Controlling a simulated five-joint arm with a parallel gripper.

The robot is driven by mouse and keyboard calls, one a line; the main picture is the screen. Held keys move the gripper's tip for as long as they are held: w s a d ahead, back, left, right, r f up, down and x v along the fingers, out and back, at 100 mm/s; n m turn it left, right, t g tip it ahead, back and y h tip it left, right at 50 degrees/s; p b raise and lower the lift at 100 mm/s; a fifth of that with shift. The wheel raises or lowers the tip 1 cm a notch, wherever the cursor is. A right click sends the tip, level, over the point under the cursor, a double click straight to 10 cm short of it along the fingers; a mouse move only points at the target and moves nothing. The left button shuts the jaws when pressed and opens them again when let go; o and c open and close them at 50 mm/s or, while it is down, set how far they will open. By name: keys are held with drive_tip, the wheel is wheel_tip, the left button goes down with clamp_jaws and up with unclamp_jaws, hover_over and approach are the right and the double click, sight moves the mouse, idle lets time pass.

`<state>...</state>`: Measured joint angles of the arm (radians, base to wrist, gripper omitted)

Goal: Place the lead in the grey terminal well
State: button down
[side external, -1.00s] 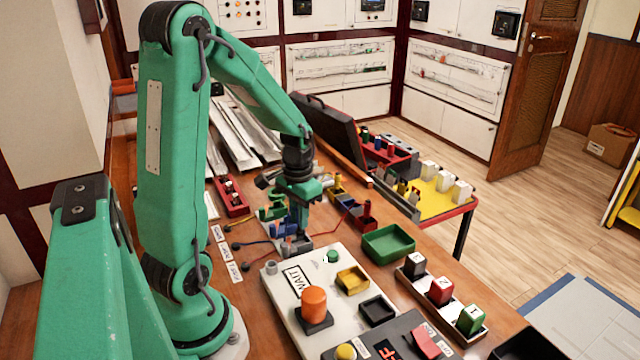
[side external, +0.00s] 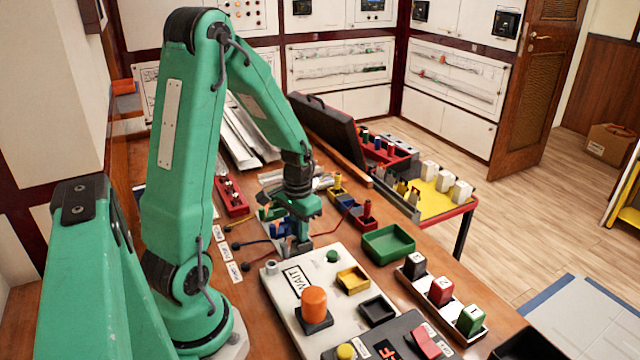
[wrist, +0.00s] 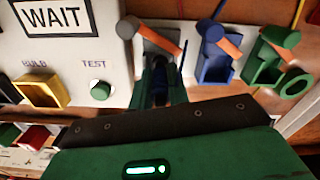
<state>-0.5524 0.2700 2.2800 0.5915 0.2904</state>
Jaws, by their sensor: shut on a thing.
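My gripper (side external: 301,226) is low over the row of terminal wells, pointing down. In the wrist view its fingers (wrist: 160,88) are shut on a dark, bluish lead (wrist: 162,94), mostly hidden between them. The grey terminal well (side external: 297,247) lies just below the fingers and shows just beyond them in the wrist view (wrist: 152,38); a grey-knobbed orange lever is beside it. The lead's lower end is hidden, so I cannot tell whether it is in the well. The blue well (wrist: 216,66) and green well (wrist: 266,72) stand alongside.
The white panel (side external: 283,284) with the WAIT sign, green button (side external: 333,256) and yellow tray (side external: 352,280) is close by. Yellow, blue and red holders (side external: 365,222) stand to the right, the yellow and red with upright pegs. A green tray (side external: 388,243) lies beyond. Coloured wires cross the table.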

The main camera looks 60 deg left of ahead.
drive_tip(key=shift+f, duration=0.15)
drive_tip(key=c, duration=1.3)
unclamp_jaws()
drive_tip(key=shift+c, duration=0.2)
wheel_tip(320, 180, up, 12)
drive_tip(key=shift+r, duration=0.2)
drive_tip(key=shift+d, duration=0.1)
drive_tip(key=s+d+r+m+t, duration=0.1)
drive_tip(key=s+d+r+t, duration=0.1)
drive_tip(key=d, duration=0.6)
drive_tip(key=s+d+r+m+t, duration=0.2)
drive_tip(key=d+r, duration=0.4)
drive_tip(key=d, duration=0.3)
drive_tip(key=shift+s+r+t, duration=0.25)
drive_tip(key=shift+s+t, duration=0.55)
drive_tip(key=shift+s, duration=0.15)
